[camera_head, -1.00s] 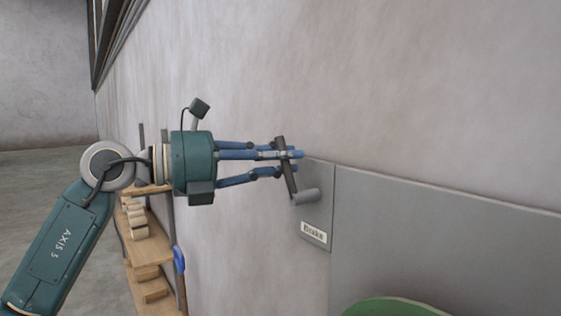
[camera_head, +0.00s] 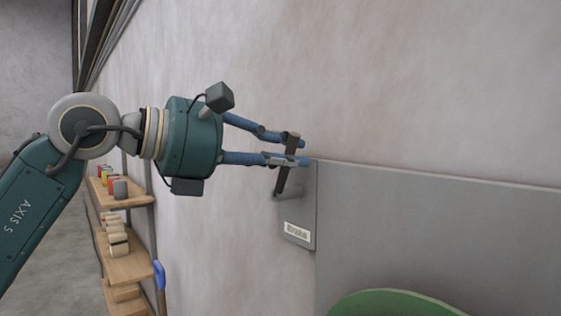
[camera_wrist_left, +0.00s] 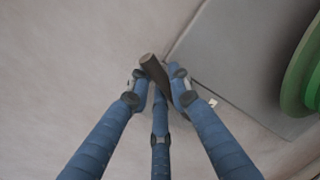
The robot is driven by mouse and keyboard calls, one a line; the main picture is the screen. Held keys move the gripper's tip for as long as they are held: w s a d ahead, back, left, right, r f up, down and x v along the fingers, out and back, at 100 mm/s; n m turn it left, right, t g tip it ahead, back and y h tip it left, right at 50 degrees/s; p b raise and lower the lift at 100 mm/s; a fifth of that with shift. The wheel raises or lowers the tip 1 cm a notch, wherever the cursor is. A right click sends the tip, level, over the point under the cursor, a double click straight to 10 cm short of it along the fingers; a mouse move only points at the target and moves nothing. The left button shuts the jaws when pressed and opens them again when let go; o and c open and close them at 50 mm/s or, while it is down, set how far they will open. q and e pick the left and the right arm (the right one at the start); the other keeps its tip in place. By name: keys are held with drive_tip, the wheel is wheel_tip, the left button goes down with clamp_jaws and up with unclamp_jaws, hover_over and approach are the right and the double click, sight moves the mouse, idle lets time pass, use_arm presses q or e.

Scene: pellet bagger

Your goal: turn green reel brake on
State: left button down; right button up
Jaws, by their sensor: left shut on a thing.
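The brake lever has a dark bar handle (camera_head: 285,178) on a short grey pivot (camera_head: 291,192), mounted on a grey plate with a "Brake" label (camera_head: 297,231). The handle's upper end leans to the right. My left gripper (camera_head: 301,152) comes in from the left and is shut on the upper part of the handle. In the left wrist view the dark handle (camera_wrist_left: 155,68) sits between the blue fingers (camera_wrist_left: 158,76). The green reel (camera_head: 395,303) shows only its upper edge at the bottom; part of it also shows in the left wrist view (camera_wrist_left: 300,80). My right gripper is not in view.
A large grey panel (camera_head: 440,230) adjoins the brake plate on the right. A pale wall (camera_head: 400,80) rises behind. Wooden shelves (camera_head: 130,265) with small items stand at the lower left, with a blue-handled tool (camera_head: 159,275) beside them.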

use_arm(q)
drive_tip(key=shift+s+d+f+m+b, duration=0.25)
drive_tip(key=shift+s+m+b, duration=0.1)
drive_tip(key=shift+m, duration=0.25)
drive_tip(key=shift+y, duration=0.3)
drive_tip(key=c, duration=1.6)
unclamp_jaws()
drive_tip(key=v, duration=1.2)
drive_tip(key=shift+s, duration=0.1)
drive_tip(key=shift+f, duration=0.1)
